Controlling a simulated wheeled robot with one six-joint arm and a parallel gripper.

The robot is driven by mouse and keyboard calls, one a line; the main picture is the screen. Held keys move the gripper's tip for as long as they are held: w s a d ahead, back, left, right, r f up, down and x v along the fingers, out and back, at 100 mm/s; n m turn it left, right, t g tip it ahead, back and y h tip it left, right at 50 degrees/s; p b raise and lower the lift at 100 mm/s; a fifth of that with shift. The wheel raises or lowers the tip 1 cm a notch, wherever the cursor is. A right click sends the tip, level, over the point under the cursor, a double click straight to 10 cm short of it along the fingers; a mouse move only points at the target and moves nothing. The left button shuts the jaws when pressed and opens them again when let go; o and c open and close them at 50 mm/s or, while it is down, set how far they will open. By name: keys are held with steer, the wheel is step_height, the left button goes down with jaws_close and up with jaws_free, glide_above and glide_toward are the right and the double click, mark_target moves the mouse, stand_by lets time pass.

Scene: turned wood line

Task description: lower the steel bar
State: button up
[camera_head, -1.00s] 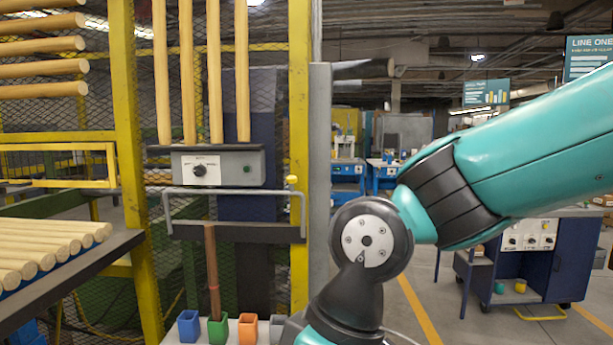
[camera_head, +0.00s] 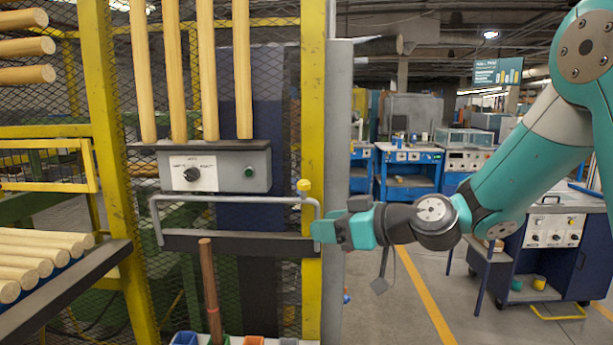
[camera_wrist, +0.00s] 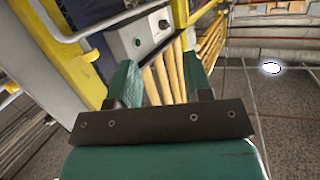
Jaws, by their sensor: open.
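The steel bar (camera_head: 235,199) is a light grey rod with ends bent down, level across the yellow-framed mesh guard. It also shows at the top of the wrist view (camera_wrist: 115,22), beyond my fingers. My gripper (camera_head: 318,230), teal with a dark palm, is beside the bar's right bent end in the head view. Its two teal fingers are apart in the wrist view (camera_wrist: 160,80), and the bar is not between them. I cannot tell whether a finger touches the bar. A yellow knob (camera_head: 304,186) stands at the bar's right end.
A grey control box (camera_head: 215,170) with a dial and green button sits above the bar, under upright wooden rods (camera_head: 208,70). A dark strip (camera_head: 235,242) runs below it. A brown stick (camera_head: 210,290) rises from small coloured cups. A grey post (camera_head: 338,120) stands right of the guard.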

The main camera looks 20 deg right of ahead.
steer(key=w+d+r+m+t+h, duration=0.25)
steer(key=w+d+t, duration=0.3)
steer(key=d, duration=0.35)
steer(key=p, duration=1)
glide_toward(308, 185)
steer(key=shift+g, duration=0.25)
steer(key=x, duration=1)
steer(key=shift+r, duration=0.3)
steer(key=shift+w+a+f, duration=0.15)
steer(key=shift+w, duration=0.25)
